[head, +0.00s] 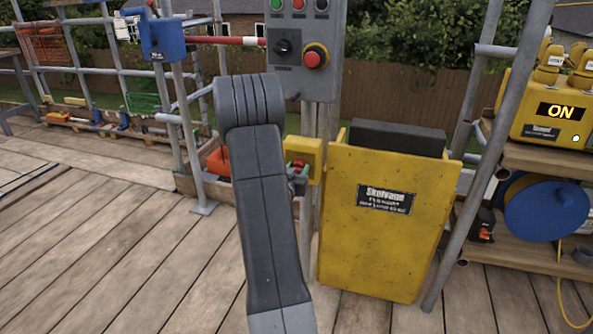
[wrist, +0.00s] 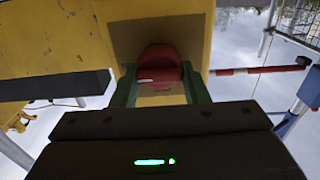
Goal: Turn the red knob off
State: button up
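The red knob (wrist: 160,66) sits on the face of a small yellow box (head: 314,153) fixed to a post beside the big yellow panel. In the wrist view its face is centred between the two green fingers of my gripper (wrist: 160,88), one on each side. The fingers appear to touch the knob's sides. In the head view my gripper (head: 297,172) is at the box, partly hidden behind my own arm, and only a bit of red shows there.
A grey control box (head: 305,50) with a red mushroom button and black switch stands above. A big yellow panel (head: 375,245) is right of the knob. A yellow unit (head: 555,110) showing "ON" sits on a shelf at right. Open plank decking lies at left.

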jog(key=c, duration=0.3)
jog(key=shift+a+f+n+p, duration=0.1)
jog(key=shift+n+p, duration=1.1)
jog(key=shift+n, duration=1.8)
jog(key=shift+a+f+n+p, duration=0.1)
jog(key=shift+n+p, duration=1.05)
jog(key=shift+n, duration=1.85)
jog(key=shift+a+f+n+p, duration=0.1)
jog(key=shift+n+p, duration=1.1)
jog(key=shift+n, duration=1.8)
jog(key=o, duration=1)
jog(key=shift+c, duration=0.2)
